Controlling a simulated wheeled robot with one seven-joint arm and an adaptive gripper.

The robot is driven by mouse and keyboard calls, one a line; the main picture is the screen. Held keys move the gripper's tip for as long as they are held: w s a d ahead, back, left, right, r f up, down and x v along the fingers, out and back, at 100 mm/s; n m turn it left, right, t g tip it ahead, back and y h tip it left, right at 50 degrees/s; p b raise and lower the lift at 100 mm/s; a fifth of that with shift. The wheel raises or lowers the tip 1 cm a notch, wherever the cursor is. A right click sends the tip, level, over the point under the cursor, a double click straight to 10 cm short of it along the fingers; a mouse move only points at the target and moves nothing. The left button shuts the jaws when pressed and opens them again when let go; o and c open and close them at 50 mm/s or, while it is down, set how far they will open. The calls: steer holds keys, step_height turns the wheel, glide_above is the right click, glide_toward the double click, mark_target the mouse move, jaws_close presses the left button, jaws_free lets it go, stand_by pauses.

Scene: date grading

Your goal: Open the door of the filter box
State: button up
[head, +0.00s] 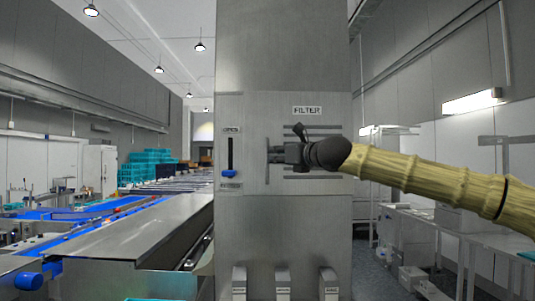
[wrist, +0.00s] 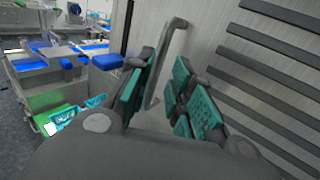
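The filter box (head: 285,60) is a tall grey metal cabinet in the middle of the head view. Its door (head: 252,118) bears a FILTER label and dark horizontal slots and looks closed. A vertical grey bar handle (head: 267,179) is on the door's left part; it also shows in the wrist view (wrist: 172,48). My gripper (head: 275,155) reaches it from the right. In the wrist view, my teal-padded fingers (wrist: 163,80) stand apart on either side of the handle, with gaps visible. A blue knob (head: 229,173) sits low in a vertical dark slot left of the door.
A metal table (head: 120,235) and blue conveyor (head: 75,215) lie to the left. Teal crates (head: 147,165) are stacked farther back. A white bench with shelving (head: 400,215) stands on the right. Grey blocks (head: 283,283) stand at the cabinet's foot.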

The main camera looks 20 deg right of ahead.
mark_target(267, 178)
steer(key=shift+p+x, duration=0.85)
steer(key=shift+x, duration=2)
jaws_close()
